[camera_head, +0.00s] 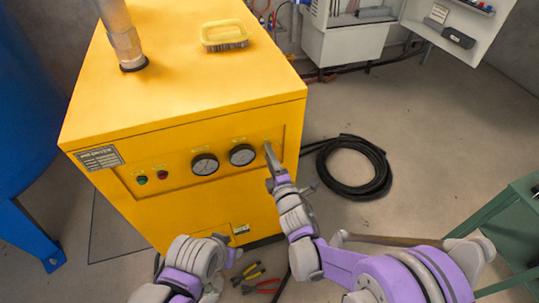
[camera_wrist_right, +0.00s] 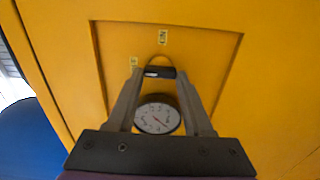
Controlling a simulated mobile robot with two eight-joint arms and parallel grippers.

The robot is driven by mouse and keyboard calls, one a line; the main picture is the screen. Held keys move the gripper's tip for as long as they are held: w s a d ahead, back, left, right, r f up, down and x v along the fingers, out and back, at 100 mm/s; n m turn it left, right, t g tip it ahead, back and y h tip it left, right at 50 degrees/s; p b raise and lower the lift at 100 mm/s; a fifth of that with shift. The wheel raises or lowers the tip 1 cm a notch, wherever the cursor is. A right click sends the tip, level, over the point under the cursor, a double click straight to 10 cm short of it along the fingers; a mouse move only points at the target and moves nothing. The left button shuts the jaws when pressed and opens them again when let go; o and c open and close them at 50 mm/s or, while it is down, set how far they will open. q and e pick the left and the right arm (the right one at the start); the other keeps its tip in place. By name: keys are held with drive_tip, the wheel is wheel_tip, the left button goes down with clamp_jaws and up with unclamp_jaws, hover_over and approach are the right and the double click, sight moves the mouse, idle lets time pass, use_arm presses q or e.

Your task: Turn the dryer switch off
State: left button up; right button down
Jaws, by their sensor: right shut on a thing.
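The dryer is a yellow cabinet (camera_head: 180,80) with a recessed front panel. My right gripper (camera_head: 269,152) is at the right end of this panel, beside the gauges, and hides the switch in the head view. In the right wrist view, the black dryer switch (camera_wrist_right: 160,72) lies between the fingertips of my right gripper (camera_wrist_right: 158,74). The fingers are shut on it, with a round rim showing behind. The angle of the switch against its markings is hard to read. My left arm is low in the head view, and its gripper fingers cannot be made out clearly.
Two gauges (camera_head: 242,155), a green button (camera_head: 142,180) and a red button (camera_head: 162,175) are on the panel. A yellow brush (camera_head: 224,35) lies on top. A black hose coil (camera_head: 354,167) and pliers (camera_head: 262,286) lie on the floor. A green table (camera_head: 520,215) stands at right.

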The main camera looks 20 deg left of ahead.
idle(0.4)
drive_tip(key=c, duration=0.6)
unclamp_jaws()
drive_tip(key=shift+s+d, duration=0.1)
drive_tip(key=shift+s, duration=0.05)
drive_tip(key=v, duration=1)
drive_tip(key=shift+s+d+b, duration=0.2)
drive_tip(key=shift+s+b, duration=0.05)
drive_tip(key=shift+b, duration=0.15)
